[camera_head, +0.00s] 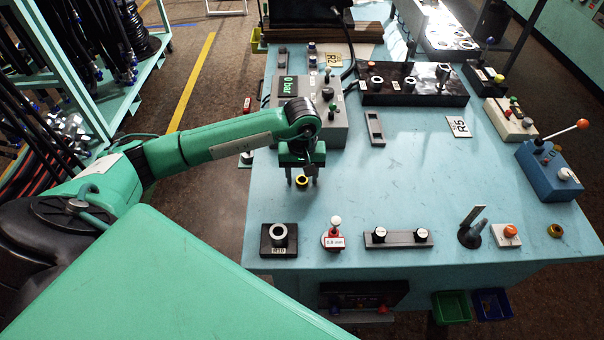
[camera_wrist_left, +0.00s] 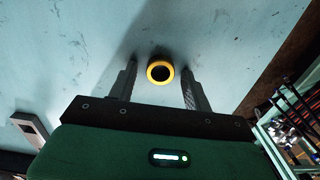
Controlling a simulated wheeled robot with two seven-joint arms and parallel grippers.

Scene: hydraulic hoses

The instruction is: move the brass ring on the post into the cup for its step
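A yellow brass-coloured ring (camera_head: 302,181) with a dark centre is on the blue table, below my left gripper. It also shows in the left wrist view (camera_wrist_left: 160,71). My left gripper (camera_head: 302,174) points down over it, with its two fingers apart, one on each side of the ring, and not visibly closed on it. I cannot tell whether a post stands inside the ring. A second brass-coloured ring (camera_head: 555,230) lies at the table's right front. A grey cup-like cylinder (camera_head: 279,234) stands on a black block at the front left. My right gripper is not in view.
A grey box with a "0 bar" display (camera_head: 289,86) stands behind the gripper. A black block with sockets (camera_head: 412,90) is further back. A red-and-white labelled stand (camera_head: 334,241) and a two-knob bar (camera_head: 398,239) line the front. The table's middle is largely clear.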

